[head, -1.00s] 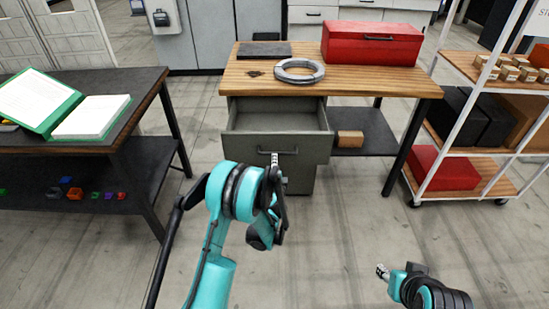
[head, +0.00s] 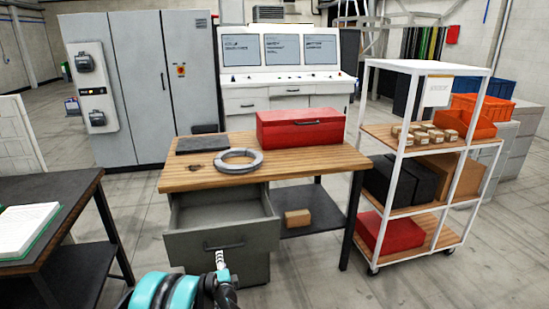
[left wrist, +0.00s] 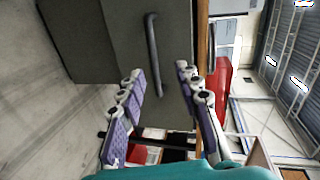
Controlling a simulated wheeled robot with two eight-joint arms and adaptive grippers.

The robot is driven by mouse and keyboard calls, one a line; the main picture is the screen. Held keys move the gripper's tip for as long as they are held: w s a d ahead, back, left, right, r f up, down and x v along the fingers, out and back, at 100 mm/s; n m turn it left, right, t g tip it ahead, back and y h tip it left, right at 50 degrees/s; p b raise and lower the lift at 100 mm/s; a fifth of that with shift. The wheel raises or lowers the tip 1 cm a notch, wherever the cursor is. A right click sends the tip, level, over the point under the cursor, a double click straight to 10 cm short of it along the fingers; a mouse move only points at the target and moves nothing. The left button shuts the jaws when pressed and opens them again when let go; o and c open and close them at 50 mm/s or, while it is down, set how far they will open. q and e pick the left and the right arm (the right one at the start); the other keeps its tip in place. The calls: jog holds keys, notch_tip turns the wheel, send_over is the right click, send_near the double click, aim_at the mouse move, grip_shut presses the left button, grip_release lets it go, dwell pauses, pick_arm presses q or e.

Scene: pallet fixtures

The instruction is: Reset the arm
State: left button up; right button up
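My left gripper (head: 221,262) is low in the head view, in front of the open drawer (head: 222,240) of the workbench. In the left wrist view its two padded fingers (left wrist: 160,105) stand apart with nothing between them. The drawer handle (left wrist: 154,55) lies beyond the fingertips, and the gripper appears apart from it. The drawer is pulled out and looks empty. Most of my left arm is below the frame. My right gripper is not in view.
The wooden workbench (head: 330,163) carries a red toolbox (head: 300,128), a grey ring (head: 239,160) and a dark plate (head: 202,144). A white shelf cart (head: 430,68) stands right. A dark table (head: 60,195) with an open binder stands left. Floor is clear between bench and cart.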

pick_arm(q)
jog(key=s+a+r+n+g, duration=0.1)
jog(key=s+r+n+g, duration=0.3)
jog(key=s+r+n, duration=0.65)
jog(key=s+d+n+g+h, duration=0.1)
jog(key=s+d+h, duration=0.1)
jog(key=s, duration=1)
jog(key=s+d+n+g+h, duration=0.2)
jog(key=s+d, duration=0.1)
jog(key=s, duration=1)
jog(key=shift+s+d+g, duration=0.25)
jog(key=shift+s+g, duration=0.05)
